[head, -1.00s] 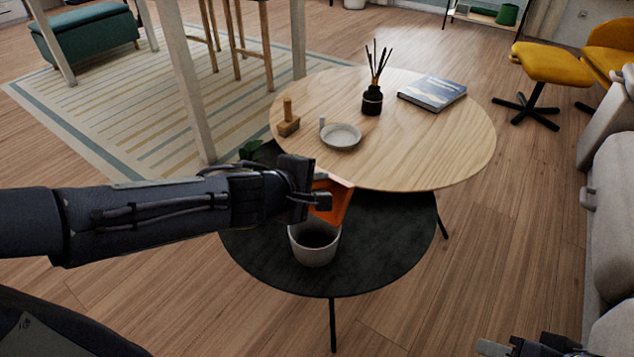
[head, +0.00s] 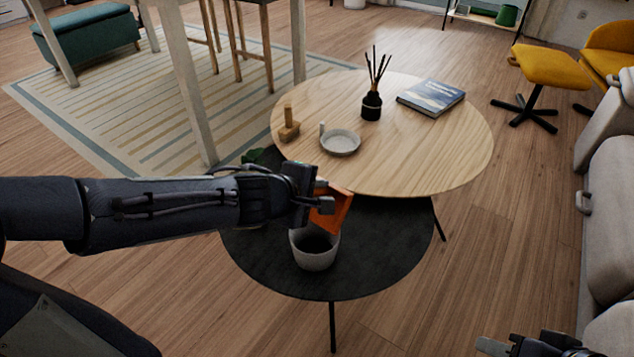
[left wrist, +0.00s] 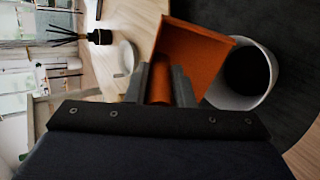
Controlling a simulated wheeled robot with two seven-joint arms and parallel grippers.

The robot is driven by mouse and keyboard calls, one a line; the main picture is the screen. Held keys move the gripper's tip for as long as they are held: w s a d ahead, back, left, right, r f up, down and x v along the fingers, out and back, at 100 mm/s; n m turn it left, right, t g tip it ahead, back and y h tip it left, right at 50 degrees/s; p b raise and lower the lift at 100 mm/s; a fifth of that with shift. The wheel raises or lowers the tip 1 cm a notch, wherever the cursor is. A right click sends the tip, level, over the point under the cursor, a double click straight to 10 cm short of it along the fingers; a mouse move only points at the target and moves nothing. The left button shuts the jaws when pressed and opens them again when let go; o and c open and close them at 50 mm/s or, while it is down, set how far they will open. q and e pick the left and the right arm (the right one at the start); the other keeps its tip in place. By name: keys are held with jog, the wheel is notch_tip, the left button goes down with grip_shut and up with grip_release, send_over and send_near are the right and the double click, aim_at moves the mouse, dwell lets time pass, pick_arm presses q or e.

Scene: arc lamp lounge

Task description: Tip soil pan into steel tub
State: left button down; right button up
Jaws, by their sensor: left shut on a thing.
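My left gripper (head: 322,202) is shut on the orange soil pan (head: 335,213) and holds it tilted above the tub. In the left wrist view, the gripper (left wrist: 160,85) grips the pan's handle, and the pan (left wrist: 191,57) shows a bare orange face with no soil visible on it. The tub (head: 315,259) is a pale grey, round vessel standing upright on the low black table. The left wrist view shows the tub (left wrist: 266,97) beside the pan, dark inside. My right gripper (head: 530,346) is partly in view at the bottom right, away from the tables.
The black table (head: 385,262) has free room right of the tub. The higher wooden table (head: 430,150) partly overlaps it and holds a shallow dish (head: 340,143), a wooden-handled brush (head: 289,127), a reed diffuser (head: 371,104) and a book (head: 431,97). A grey sofa (head: 612,220) stands right.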

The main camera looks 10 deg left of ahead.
pick_arm(q)
jog(key=shift+r+g+y+p, duration=0.65)
jog(key=shift+g+p, duration=0.55)
jog(key=shift+p, duration=3.3)
jog(key=shift+f+p, duration=0.15)
jog(key=shift+p, duration=0.3)
jog(key=g+p, duration=0.2)
jog(key=p, duration=0.4)
jog(key=r+g+y+p, duration=0.1)
jog(key=p, duration=0.5)
jog(key=shift+r+g, duration=0.25)
jog(key=shift+g, duration=0.15)
jog(key=shift+f+y+p, duration=0.15)
jog(key=shift+y+p, duration=0.1)
jog(key=shift+p, duration=0.2)
jog(key=r+g+y+p, duration=0.1)
jog(key=g+p, duration=0.2)
jog(key=p, duration=0.5)
jog(key=shift+r+p, duration=0.2)
jog(key=shift+p, duration=0.2)
jog(key=shift+g, duration=0.3)
jog(key=shift+f+p, duration=0.15)
jog(key=shift+p, duration=0.15)
